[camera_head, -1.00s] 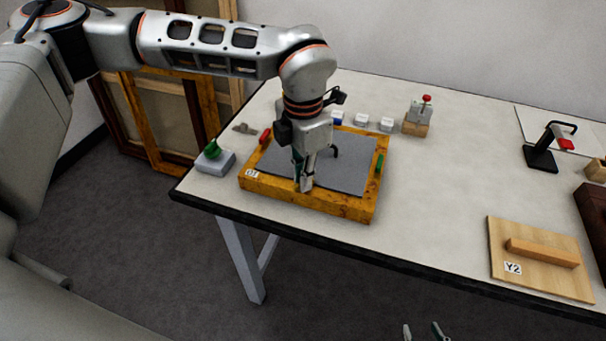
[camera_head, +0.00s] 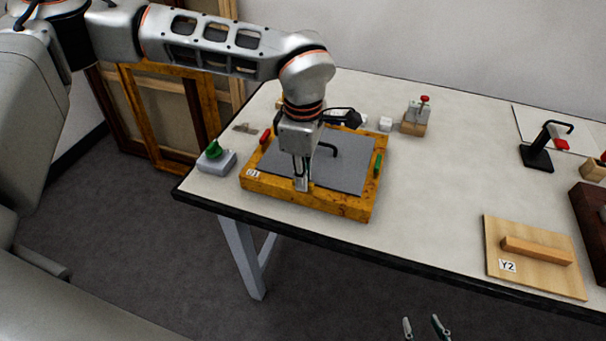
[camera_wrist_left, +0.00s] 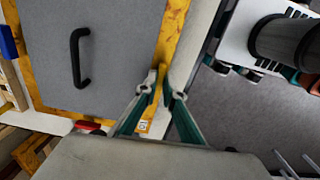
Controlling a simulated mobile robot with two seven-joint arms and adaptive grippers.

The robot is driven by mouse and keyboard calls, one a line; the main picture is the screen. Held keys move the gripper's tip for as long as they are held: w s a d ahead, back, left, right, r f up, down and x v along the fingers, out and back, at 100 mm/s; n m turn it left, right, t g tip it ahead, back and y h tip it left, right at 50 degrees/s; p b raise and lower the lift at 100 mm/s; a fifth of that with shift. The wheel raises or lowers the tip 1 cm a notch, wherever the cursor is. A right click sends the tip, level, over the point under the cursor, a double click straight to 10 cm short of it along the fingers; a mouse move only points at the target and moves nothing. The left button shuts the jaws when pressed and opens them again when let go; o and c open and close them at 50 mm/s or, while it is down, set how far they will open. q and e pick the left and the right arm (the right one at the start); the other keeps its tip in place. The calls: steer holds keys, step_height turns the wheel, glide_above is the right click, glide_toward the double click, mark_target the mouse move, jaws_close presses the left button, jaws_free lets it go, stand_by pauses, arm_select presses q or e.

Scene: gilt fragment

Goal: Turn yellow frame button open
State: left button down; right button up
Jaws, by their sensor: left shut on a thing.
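The yellow frame (camera_head: 345,205), with a grey panel (camera_head: 335,165) and a black handle (camera_head: 327,150), lies flat on the table. My left gripper (camera_head: 301,187) points down at the near side of the frame. In the left wrist view its fingertips (camera_wrist_left: 161,90) are shut on a small yellow button (camera_wrist_left: 160,73) at the frame's edge. The fingers hide most of the button, so its exact angle is hard to tell. A red button (camera_head: 265,136) and a green button (camera_head: 378,165) sit on the frame's left and right sides. My right gripper (camera_head: 424,327) is open and empty at the bottom edge.
A grey block with a green knob (camera_head: 214,152) stands left of the frame. Small white blocks (camera_head: 385,124) and a red-topped clamp (camera_head: 416,116) stand behind it. A board marked Y2 (camera_head: 535,258) lies at the right. The table between is clear.

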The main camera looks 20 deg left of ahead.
arm_select(q)
steer(key=shift+w+r+m, duration=0.1)
steer(key=shift+r+m, duration=0.05)
steer(key=shift+m, duration=0.25)
steer(key=c, duration=2.2)
jaws_free()
steer(key=shift+o, duration=0.2)
step_height(320, 180, up, 12)
